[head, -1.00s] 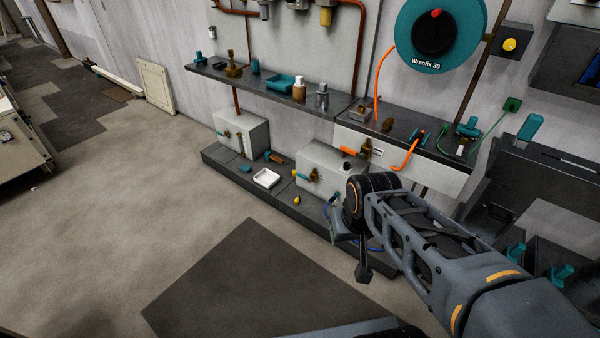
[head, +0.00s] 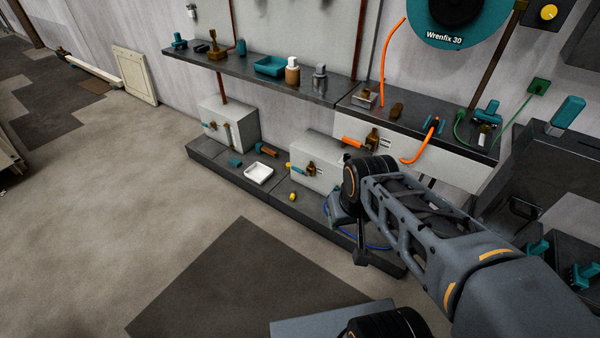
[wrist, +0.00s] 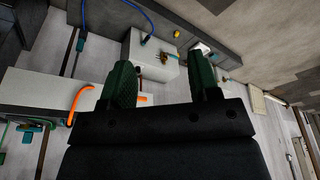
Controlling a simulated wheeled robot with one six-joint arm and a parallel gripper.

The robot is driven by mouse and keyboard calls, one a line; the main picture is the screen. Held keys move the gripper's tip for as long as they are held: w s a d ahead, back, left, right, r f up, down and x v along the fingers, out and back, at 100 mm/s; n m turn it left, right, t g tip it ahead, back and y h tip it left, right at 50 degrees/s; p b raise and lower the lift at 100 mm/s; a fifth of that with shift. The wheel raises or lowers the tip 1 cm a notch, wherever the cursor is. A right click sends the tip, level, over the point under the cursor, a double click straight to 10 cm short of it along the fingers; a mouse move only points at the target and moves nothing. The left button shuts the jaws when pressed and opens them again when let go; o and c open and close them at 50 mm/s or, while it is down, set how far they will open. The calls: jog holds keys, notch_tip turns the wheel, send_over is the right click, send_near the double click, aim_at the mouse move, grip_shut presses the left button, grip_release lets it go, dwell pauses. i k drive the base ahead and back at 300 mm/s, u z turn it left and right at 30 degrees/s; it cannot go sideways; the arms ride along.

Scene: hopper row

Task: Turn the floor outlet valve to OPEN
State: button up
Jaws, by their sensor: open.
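Several valves show in the head view, and I cannot read which is the floor outlet. Above, a white panel holds a brass valve with an orange handle (head: 353,142). My gripper (wrist: 163,82) is open and empty in the wrist view, its two green fingers apart. Beyond them is a pale box (wrist: 152,68) with a brass valve, apart from the fingers.
The dark plinth (head: 213,159) bears a white tray (head: 259,173), a small yellow item (head: 292,197) and a blue cable (head: 376,247). A dark shelf (head: 225,67) overhangs it with bottles and fittings. The floor in front (head: 150,205) is clear.

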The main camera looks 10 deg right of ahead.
aim_at(294, 168)
jog(key=u, duration=0.3)
jog(key=i, duration=0.25)
jog(key=u, duration=0.85)
jog(key=i, duration=1.55)
jog(key=z, duration=0.7)
